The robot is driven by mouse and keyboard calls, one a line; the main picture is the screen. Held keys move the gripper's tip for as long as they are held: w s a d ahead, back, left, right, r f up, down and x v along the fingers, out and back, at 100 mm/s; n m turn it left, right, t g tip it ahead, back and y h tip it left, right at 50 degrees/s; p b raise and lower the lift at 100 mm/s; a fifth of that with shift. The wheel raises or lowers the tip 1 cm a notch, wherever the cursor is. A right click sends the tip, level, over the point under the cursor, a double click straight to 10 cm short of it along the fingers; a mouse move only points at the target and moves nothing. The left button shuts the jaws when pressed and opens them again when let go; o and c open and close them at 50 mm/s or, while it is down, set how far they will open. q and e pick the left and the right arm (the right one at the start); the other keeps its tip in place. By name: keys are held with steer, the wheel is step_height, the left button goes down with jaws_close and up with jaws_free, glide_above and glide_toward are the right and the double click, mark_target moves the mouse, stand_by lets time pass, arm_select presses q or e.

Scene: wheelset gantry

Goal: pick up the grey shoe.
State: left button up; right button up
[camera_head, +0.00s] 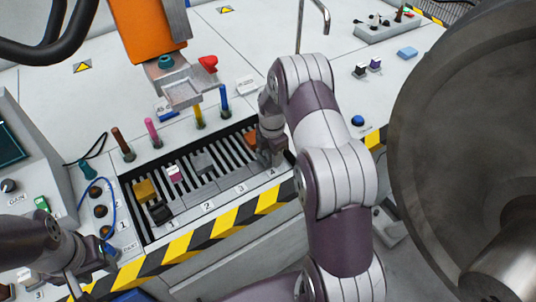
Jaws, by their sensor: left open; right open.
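The grey shoe (203,162) looks like the small grey block on the slotted black rack (128,199), between the pink-and-white block (174,174) and the orange block (250,140). My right gripper (268,160) is open at the rack's right end, close beside the orange block and to the right of the grey shoe. Its fingertips are small and partly merge with the rack, so I cannot tell whether they touch anything. My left gripper (78,284) is open at the lower left, away from the rack, and partly cut off by the frame.
A yellow block (145,190) and a black block (161,212) sit at the rack's left end. Several coloured pegs stand behind the rack, under an orange overhead tool (148,30). A large dark wheel (450,130) fills the right side. The bench's back middle is clear.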

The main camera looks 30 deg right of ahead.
steer(key=shift+f, duration=0.25)
steer(key=c, duration=0.8)
steer(key=shift+r, duration=0.2)
